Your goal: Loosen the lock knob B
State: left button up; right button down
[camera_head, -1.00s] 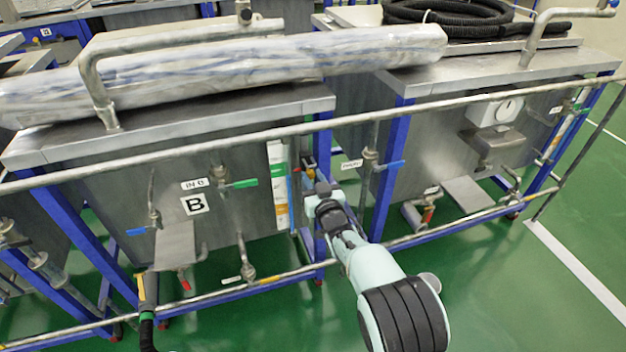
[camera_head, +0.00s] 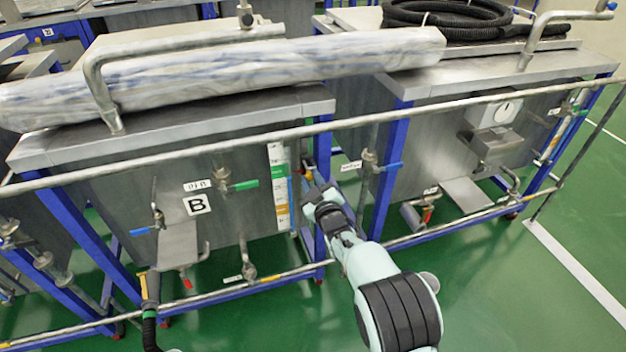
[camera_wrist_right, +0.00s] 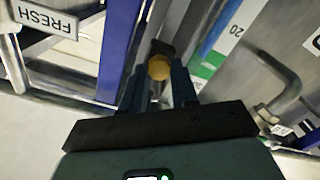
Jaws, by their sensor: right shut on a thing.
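In the right wrist view a round yellow-orange knob (camera_wrist_right: 159,67) sits between the fingertips of my right gripper (camera_wrist_right: 158,82), which is shut on it. A dark part shows just beyond the knob. In the head view my right gripper (camera_head: 316,190) reaches to the right front corner of the tank marked B (camera_head: 100,190), next to its coloured level scale. My left gripper is not in view.
A long metal rail (camera_head: 240,137) crosses in front of the tanks above my right arm. A valve with a blue handle (camera_head: 393,166) is close on the right. A green-handled valve (camera_head: 243,185) is on tank B. Green floor is clear at the lower right.

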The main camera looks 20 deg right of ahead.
jog(key=n, duration=0.3)
jog(key=shift+n+p, duration=0.3)
jog(key=shift+p, duration=0.1)
jog(key=n+p, duration=0.1)
jog(key=n, duration=0.4)
jog(key=shift+n, duration=0.3)
jog(key=n, duration=0.4)
jog(key=shift+a+p, duration=0.1)
jog(key=shift+p, duration=0.25)
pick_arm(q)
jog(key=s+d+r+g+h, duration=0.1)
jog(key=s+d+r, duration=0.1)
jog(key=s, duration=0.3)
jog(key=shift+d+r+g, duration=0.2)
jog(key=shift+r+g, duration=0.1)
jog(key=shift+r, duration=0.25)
pick_arm(e)
jog(key=shift+f+n, duration=0.15)
jog(key=shift+n, duration=1.85)
jog(key=c, duration=0.9)
grip_release()
jog(key=shift+o, duration=0.2)
